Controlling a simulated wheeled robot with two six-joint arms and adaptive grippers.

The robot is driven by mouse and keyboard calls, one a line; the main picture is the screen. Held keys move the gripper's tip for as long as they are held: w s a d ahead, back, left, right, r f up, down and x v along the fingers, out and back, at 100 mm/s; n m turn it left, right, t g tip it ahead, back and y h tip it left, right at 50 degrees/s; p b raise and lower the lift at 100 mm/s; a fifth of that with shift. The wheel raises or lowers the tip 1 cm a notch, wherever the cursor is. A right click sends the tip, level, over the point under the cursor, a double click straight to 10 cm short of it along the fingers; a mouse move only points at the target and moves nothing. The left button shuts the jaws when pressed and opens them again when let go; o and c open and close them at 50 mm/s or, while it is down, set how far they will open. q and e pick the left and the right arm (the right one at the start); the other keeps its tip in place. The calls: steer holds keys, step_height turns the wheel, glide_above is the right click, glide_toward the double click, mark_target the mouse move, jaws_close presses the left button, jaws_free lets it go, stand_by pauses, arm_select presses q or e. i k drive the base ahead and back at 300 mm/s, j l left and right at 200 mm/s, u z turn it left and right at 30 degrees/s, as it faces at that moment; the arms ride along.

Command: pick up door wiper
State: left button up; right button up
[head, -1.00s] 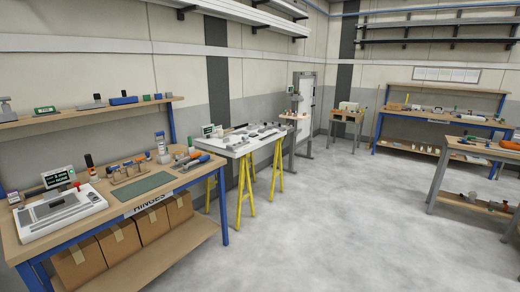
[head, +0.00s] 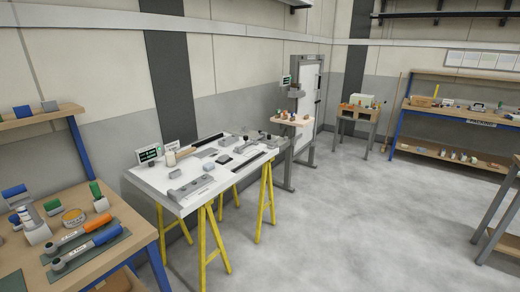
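I cannot single out a door wiper with certainty; the small parts are too small to name. A white table (head: 150,190) on yellow trestles stands left of centre with several grey and black parts on it. A long dark strip (head: 208,139) lies near its back edge, and another dark strip (head: 248,162) lies near its right side. A grey bar-shaped part (head: 190,188) lies near the front. Neither of my grippers is in view.
A wooden bench (head: 120,232) with orange and blue-handled tools is at the lower left. A white panel stand (head: 305,100) and small wooden table (head: 358,113) are at the back. A blue-framed bench (head: 460,117) is at right. The grey floor (head: 360,220) between is clear.

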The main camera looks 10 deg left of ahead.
mark_target(209, 167)
steer(key=i+l+u, duration=0.1)
steer(key=i+u, duration=0.15)
steer(key=i, duration=0.3)
steer(key=i+l+u, duration=0.2)
steer(key=i, duration=0.35)
steer(key=i+l+u, duration=0.25)
steer(key=i, duration=0.25)
steer(key=i+l+u, duration=0.25)
steer(key=i, duration=0.25)
steer(key=l, duration=0.1)
